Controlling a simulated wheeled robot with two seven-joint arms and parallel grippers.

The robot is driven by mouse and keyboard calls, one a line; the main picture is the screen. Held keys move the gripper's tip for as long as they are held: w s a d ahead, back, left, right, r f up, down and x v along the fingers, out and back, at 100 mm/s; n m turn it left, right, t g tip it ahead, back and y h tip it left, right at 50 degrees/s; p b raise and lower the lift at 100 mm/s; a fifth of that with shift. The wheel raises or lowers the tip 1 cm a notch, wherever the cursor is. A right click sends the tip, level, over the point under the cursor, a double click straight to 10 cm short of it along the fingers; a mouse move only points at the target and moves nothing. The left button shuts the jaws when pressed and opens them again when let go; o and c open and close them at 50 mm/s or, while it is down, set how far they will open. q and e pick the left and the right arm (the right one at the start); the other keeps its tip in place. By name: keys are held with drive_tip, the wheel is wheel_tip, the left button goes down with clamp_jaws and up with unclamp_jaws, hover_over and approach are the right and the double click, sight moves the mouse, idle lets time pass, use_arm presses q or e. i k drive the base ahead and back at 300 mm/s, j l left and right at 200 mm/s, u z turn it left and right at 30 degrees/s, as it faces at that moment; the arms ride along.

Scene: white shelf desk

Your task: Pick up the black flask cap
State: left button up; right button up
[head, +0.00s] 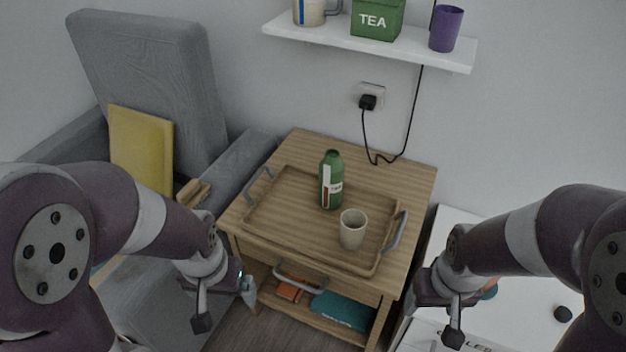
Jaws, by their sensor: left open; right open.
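A small black rounded object (562,313), which looks like the flask cap, lies on the white desk surface (521,291) at the lower right. A green flask (331,182) with a white and red label stands upright on a wooden tray (285,215) on the small wooden table. My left gripper (225,304) is open and empty, in front of the table's left side. My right gripper (431,316) is open and empty at the desk's left edge, to the left of the black object and apart from it. My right arm passes over part of the desk.
A beige cup (353,229) stands beside the flask on the tray. A wall shelf (400,48) holds a mug, a green tea box (377,19) and a purple cup (446,29). A grey armchair (150,80) with a yellow cushion (141,148) stands left. A black cord hangs from the socket.

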sight(562, 314)
drive_tip(key=l, duration=0.7)
drive_tip(key=i+l+z, duration=0.1)
drive_tip(key=l, duration=0.55)
